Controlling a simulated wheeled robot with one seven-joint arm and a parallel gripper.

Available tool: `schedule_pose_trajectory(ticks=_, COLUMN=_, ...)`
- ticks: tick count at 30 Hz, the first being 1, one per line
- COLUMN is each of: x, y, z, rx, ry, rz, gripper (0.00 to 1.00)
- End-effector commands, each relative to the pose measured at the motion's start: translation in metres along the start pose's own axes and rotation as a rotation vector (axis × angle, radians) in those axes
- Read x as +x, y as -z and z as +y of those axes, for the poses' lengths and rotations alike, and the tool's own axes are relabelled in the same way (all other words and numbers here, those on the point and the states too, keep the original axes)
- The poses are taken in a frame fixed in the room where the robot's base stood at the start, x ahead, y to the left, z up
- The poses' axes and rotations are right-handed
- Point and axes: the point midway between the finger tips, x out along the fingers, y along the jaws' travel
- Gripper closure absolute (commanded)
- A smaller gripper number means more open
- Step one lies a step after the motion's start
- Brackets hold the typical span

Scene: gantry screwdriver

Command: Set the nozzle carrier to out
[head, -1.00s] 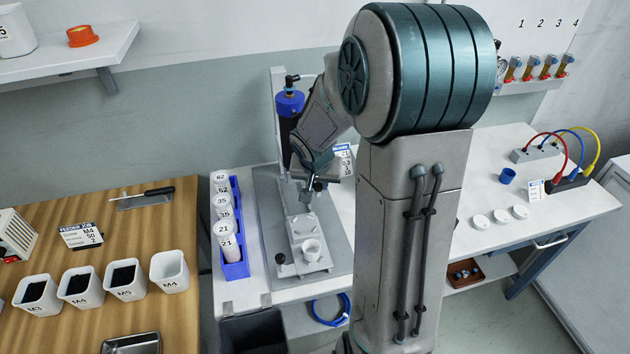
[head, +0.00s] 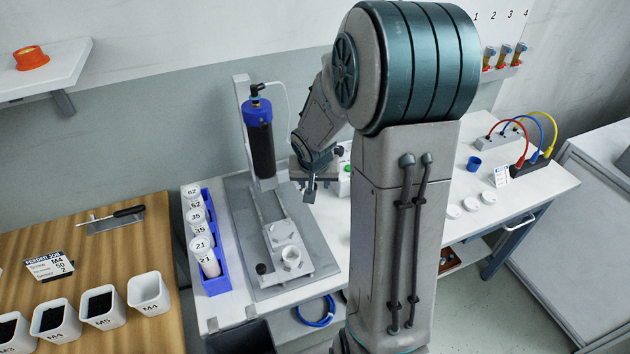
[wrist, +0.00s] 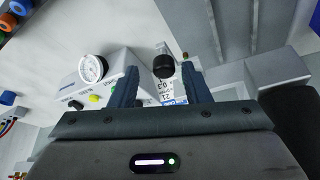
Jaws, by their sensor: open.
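The gantry screwdriver (head: 260,140) has a dark body with a blue top and stands upright on a grey base plate (head: 317,270). What looks like the nozzle carrier (head: 279,233) is a light metal slide on that plate, with a white cup (head: 291,257) at its front end. A dark knob (head: 261,268) stands at its front left. My gripper (head: 309,192) is open, to the right of the screwdriver and apart from the cup. In the wrist view a black round knob (wrist: 163,66) shows between the open fingers; I cannot tell what it belongs to or whether it is within reach.
A white box with a gauge (wrist: 92,68) and coloured buttons lies near the left finger in the wrist view. A blue rack (head: 216,278) of numbered containers stands left of the base plate. White caps (head: 470,205) and cables lie to the right, beyond my arm.

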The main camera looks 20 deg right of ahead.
Motion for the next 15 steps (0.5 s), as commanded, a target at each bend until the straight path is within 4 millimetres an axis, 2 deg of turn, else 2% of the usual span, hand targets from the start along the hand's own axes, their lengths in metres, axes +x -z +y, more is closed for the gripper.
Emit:
schedule_pose_trajectory(ticks=4, x=-0.006, y=0.001, z=-0.001, rx=0.0, ry=0.0, rz=0.001, gripper=0.57)
schedule_pose_trajectory(ticks=7, x=-0.018, y=0.001, z=0.0, rx=0.0, ry=0.001, rz=0.004, gripper=0.57)
schedule_pose_trajectory(ticks=15, x=-0.071, y=0.002, z=0.0, rx=0.001, ry=-0.001, rz=0.006, gripper=0.57)
